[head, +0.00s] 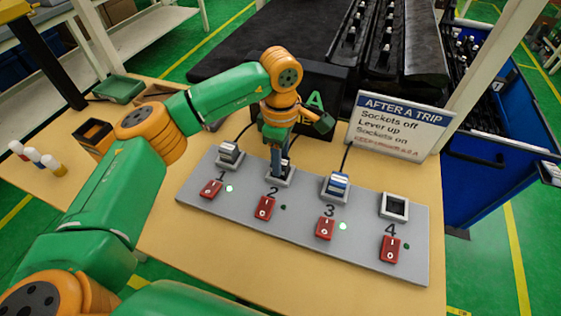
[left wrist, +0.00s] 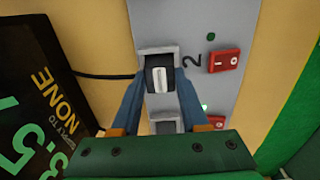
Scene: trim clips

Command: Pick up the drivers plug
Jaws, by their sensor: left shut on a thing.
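The grey power strip (head: 300,220) has numbered sockets 1 to 4, each with a red switch. My left gripper (head: 280,165) points down over socket 2. In the left wrist view its blue fingers (left wrist: 160,100) stand on both sides of a dark plug with a white stripe (left wrist: 158,78), shut on it, and the plug sits at socket 2. A black cable runs from it. No label shows whether it is the drivers plug. A grey plug (head: 230,152) is in socket 1 and a blue-and-white plug (head: 336,185) in socket 3. Socket 4 (head: 394,207) is empty. My right gripper is not in view.
A black display box (head: 325,90) and an "After a trip" sign (head: 400,125) stand behind the strip. Lights by 1 and 3 glow; those by 2 and 4 look dark.

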